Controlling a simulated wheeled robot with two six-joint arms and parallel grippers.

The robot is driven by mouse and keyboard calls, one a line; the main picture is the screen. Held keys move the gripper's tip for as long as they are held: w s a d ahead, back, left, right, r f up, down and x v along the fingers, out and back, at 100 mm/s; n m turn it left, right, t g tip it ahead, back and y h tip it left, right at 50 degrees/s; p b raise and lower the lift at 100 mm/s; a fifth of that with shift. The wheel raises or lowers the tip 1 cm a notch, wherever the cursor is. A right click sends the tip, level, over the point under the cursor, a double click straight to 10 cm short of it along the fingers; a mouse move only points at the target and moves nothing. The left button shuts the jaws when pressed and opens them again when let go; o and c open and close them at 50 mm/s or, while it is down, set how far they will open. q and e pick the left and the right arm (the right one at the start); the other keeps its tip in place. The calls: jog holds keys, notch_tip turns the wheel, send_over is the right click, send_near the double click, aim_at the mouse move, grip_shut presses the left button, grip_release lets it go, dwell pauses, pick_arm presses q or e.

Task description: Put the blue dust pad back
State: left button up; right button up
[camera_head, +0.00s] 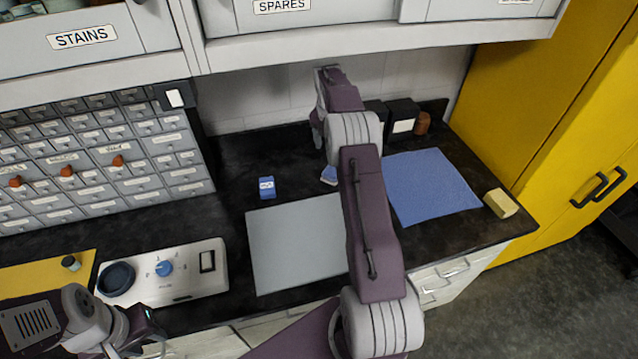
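A small blue block with a white label (267,187) lies on the dark worktop, left of centre. A second small blue and whitish thing (329,175) shows beside my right arm, partly hidden by it. I cannot read either label, so I cannot tell which is the dust pad. My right arm reaches up the middle to the back of the worktop; its fingers are hidden behind its own links. My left gripper (142,338) is low at the bottom left, near the front edge and far from both blue things. Its fingers are too unclear to judge.
A grey mat (292,246) and a blue cloth (432,187) lie flat on the worktop. A yellowish block (500,203) sits at the right edge. Small drawers (127,155) and overhead bins border the back.

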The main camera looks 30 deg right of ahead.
jog(key=s+a+m, duration=0.3)
jog(key=a+m, duration=0.4)
jog(key=a, duration=0.4)
jog(key=s+a+f+m+y, duration=0.1)
jog(key=s+a+m, duration=0.6)
jog(key=s, duration=0.4)
jog(key=s+a+f+m, duration=0.1)
jog(key=s+a+m, duration=0.7)
jog(key=s+m, duration=0.1)
jog(key=shift+s+f+m+y, duration=0.25)
jog(key=shift+s+m+y, duration=0.15)
jog(key=shift+s, duration=0.45)
jog(key=shift+a, duration=0.1)
